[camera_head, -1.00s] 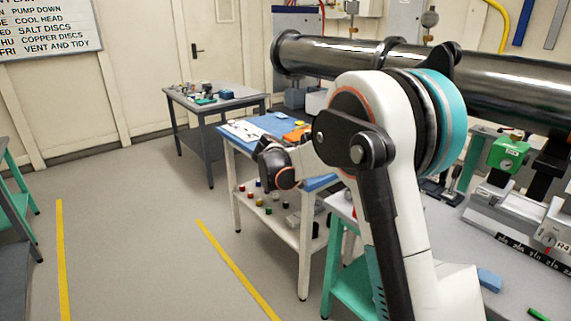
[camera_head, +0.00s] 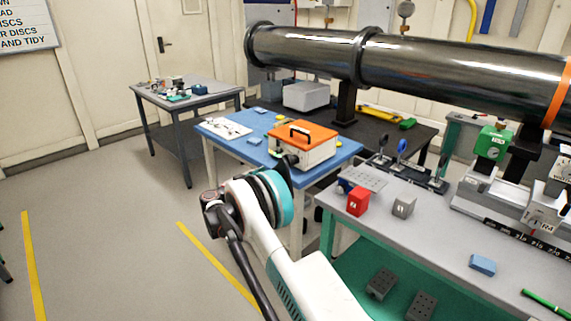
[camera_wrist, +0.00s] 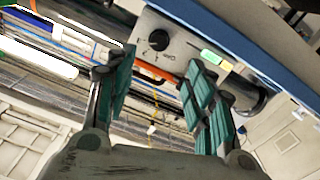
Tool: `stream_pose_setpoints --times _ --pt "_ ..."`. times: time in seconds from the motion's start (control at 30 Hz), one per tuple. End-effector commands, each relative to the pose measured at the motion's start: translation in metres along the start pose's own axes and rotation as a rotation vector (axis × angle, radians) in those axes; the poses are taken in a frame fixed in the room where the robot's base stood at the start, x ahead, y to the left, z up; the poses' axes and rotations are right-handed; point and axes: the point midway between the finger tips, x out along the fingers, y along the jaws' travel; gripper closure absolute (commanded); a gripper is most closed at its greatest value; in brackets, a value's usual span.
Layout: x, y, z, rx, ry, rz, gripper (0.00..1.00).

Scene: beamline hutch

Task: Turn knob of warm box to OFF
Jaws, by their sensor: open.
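The warm box (camera_head: 307,146) is a white box with an orange lid and a black handle, on the blue-topped table (camera_head: 212,124). In the wrist view its pale front panel appears upside down, with a round black knob (camera_wrist: 158,40) and small marks around it. The knob's setting is too small to read. My gripper (camera_wrist: 162,65) is open, its teal-padded fingers spread and empty. The knob shows beyond the gap between the fingertips, apart from them. In the head view my arm reaches toward the box's near side and mostly hides the gripper.
A large dark pipe (camera_head: 430,65) runs behind the tables. The grey bench (camera_head: 430,240) at right holds a red block (camera_head: 358,201), a grey block (camera_head: 403,206) and optics posts. A grey case (camera_head: 305,95) stands behind the box. Floor is clear at left.

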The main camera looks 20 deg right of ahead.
Motion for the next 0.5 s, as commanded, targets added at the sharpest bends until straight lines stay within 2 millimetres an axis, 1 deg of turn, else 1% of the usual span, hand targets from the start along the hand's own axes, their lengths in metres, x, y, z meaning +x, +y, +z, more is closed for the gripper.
stream_pose_setpoints --times 0.17,0.5 --pt "0.028 0.001 0.002 0.0 -0.002 0.003 0.51" --pt "0.094 0.0 0.003 -0.001 -0.002 0.001 0.51"
